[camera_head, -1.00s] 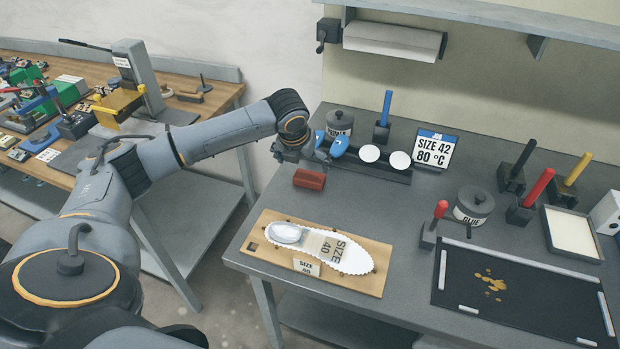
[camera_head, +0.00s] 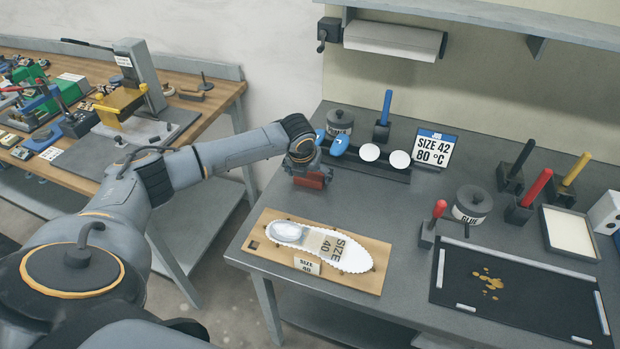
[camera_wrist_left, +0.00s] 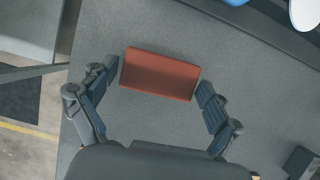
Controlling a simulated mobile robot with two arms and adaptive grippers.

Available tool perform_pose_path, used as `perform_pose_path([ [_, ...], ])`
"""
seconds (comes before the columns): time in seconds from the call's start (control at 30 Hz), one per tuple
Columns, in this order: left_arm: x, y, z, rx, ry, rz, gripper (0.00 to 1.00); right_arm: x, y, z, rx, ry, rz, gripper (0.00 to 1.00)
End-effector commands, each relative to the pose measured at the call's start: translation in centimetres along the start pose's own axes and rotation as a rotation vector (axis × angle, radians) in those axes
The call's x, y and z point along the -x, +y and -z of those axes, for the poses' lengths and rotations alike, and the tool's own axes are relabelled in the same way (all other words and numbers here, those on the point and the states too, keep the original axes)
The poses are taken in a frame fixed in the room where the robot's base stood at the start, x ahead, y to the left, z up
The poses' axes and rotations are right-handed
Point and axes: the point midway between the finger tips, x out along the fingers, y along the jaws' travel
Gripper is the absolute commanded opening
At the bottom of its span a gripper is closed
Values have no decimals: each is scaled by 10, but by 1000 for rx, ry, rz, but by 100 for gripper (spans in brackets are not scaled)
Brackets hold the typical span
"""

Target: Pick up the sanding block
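The sanding block is a red-brown brick (camera_head: 312,180) on the grey table, partly covered by my left gripper in the head view. In the left wrist view the block (camera_wrist_left: 160,74) lies between the two fingertips of my left gripper (camera_wrist_left: 160,80). The fingers are spread, one near each short end of the block. The left fingertip is very close to its end, and a small gap shows at the right one. I cannot tell whether either touches. My right gripper is not in view.
Behind the block stands a dark rack (camera_head: 375,170) with blue and white pieces. In front lies a wooden board (camera_head: 262,256) with a white insole marked size 40. A grey pot (camera_head: 340,122) stands at the back.

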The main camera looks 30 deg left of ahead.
Motion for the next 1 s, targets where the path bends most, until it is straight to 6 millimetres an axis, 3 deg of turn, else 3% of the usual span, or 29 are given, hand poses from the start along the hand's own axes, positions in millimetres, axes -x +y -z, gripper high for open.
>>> perform_pose_path([
  [0.03, 0, 0, 0, 0, 0, 0, 69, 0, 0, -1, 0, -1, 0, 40],
  [0.13, 0, 0, 0, 0, 0, 0, 49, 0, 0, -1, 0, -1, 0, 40],
  [0.17, 0, 0, 0, 0, 0, 0, 47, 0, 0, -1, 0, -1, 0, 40],
  [0.47, 1, 0, 0, 0, 0, 0, 46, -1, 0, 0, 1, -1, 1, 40],
  [0.63, 11, 0, -5, 1, -2, 1, 46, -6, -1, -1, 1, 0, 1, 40],
  [0.77, 30, 0, -13, 1, -4, 1, 46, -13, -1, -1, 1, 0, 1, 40],
  [1.0, 96, -3, 8, -2, -7, 1, 46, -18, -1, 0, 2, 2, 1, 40],
])
